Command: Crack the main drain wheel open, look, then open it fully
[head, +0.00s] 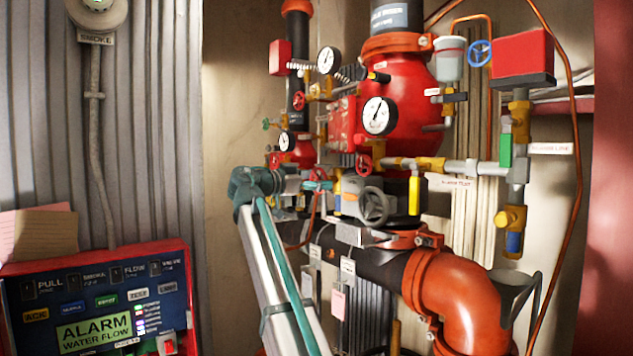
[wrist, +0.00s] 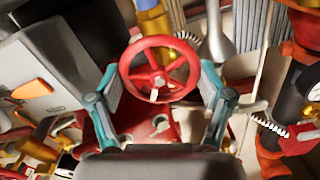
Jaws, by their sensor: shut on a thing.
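No label that names the main drain is readable. How far the wheel is turned cannot be told.
A grey handwheel (head: 375,207) stands close right of my gripper. Other red wheels (head: 363,163), gauges (head: 379,115) and yellow-handled valves crowd around. A large orange pipe elbow (head: 458,292) lies lower right. An alarm panel (head: 100,305) reading "water flow" stands at lower left.

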